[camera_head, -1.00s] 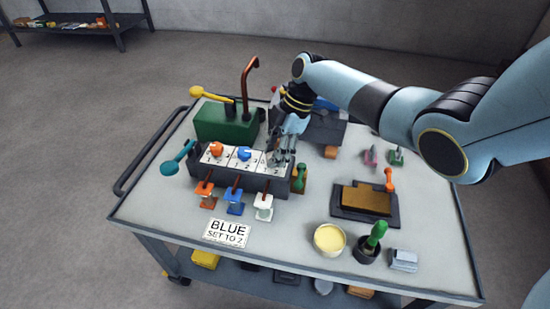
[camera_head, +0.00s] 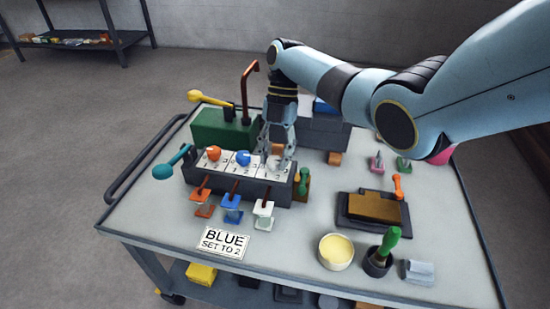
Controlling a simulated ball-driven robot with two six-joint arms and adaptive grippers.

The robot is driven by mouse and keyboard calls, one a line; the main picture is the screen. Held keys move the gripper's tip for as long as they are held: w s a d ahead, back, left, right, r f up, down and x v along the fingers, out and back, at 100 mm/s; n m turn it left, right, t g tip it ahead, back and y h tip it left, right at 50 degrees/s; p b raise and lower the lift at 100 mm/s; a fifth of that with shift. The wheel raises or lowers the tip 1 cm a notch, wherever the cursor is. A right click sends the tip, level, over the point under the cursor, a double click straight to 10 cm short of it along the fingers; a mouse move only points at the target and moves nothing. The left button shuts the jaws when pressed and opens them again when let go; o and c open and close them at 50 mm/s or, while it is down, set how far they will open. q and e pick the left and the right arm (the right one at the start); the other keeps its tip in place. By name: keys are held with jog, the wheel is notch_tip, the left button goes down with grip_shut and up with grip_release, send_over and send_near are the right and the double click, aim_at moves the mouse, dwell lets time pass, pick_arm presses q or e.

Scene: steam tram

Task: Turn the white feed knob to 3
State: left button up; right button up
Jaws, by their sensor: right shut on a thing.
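The dark control box (camera_head: 232,188) on the trolley has three white dial plates with an orange knob (camera_head: 214,153), a blue knob (camera_head: 243,158) and, at the right, the white feed knob (camera_head: 273,163). My right gripper (camera_head: 278,158) points down over the right dial and is shut on the white knob. Its fingers hide much of the knob, and I cannot read which number it points to. My left gripper is not in view.
Orange, blue and white levers (camera_head: 263,209) stick out in front of the box. A card (camera_head: 223,242) reads "BLUE SET TO 2". A green block (camera_head: 222,130) with a red-brown pipe stands behind. A cream pot (camera_head: 336,251) and green-handled brush (camera_head: 388,244) stand at the front right.

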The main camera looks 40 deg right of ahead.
jog(key=shift+n, duration=0.5)
jog(key=o, duration=1.1)
jog(key=shift+o, duration=0.2)
jog(key=shift+w+r, duration=0.1)
jog(key=shift+r, duration=0.05)
jog(key=v, duration=0.7)
